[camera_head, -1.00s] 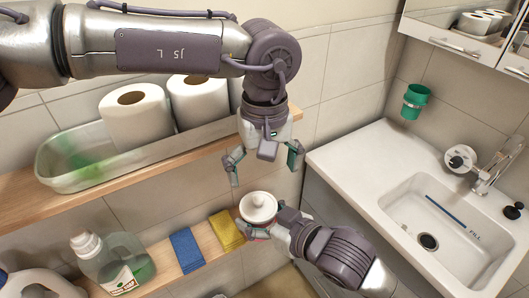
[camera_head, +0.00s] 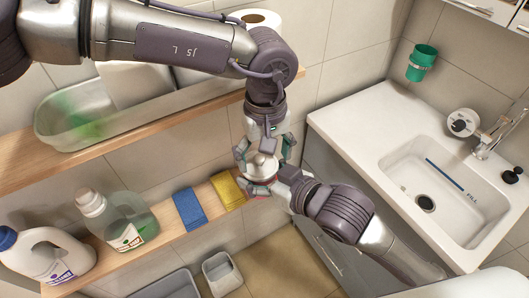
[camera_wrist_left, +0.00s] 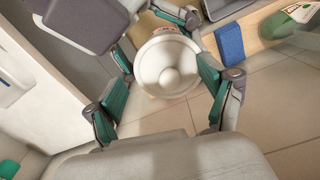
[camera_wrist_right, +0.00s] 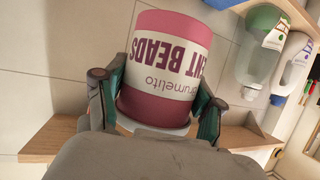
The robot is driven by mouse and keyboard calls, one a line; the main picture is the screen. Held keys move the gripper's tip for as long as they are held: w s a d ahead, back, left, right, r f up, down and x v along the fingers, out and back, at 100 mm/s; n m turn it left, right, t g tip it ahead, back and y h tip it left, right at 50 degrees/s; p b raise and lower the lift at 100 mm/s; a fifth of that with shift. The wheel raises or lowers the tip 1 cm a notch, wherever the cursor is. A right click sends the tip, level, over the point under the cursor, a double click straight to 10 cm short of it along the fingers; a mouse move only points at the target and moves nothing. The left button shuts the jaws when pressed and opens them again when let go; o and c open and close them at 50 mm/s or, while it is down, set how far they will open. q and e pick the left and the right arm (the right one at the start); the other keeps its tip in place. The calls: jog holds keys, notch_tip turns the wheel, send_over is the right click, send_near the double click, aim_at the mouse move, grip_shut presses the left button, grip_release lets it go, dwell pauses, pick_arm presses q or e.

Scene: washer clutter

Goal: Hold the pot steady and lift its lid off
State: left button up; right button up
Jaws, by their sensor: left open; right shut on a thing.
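The pot is a pink tin with a white label, shown upside down in the right wrist view (camera_wrist_right: 165,75). Its white round lid with a knob (camera_head: 262,164) is on it, also seen from above in the left wrist view (camera_wrist_left: 165,68). My right gripper (camera_head: 264,187) is shut on the pot, with a finger on each side of it. My left gripper (camera_head: 264,158) is open and points down just over the lid. Its fingers stand on either side of the lid in the left wrist view; whether they touch it I cannot tell.
The pot is at the right end of a wooden shelf (camera_head: 165,240) with a yellow sponge (camera_head: 228,188), a blue sponge (camera_head: 189,208) and bottles. An upper shelf holds a glass tray (camera_head: 60,140). The sink counter (camera_head: 360,125) stands to the right.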

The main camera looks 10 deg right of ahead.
pick_arm(q)
jog(key=c, duration=1.3)
grip_shut()
jog(key=shift+d, duration=0.1)
jog(key=shift+s+d+r, duration=0.1)
jog(key=shift+r, duration=0.35)
jog(key=shift+f, duration=0.1)
jog(key=shift+r, duration=0.3)
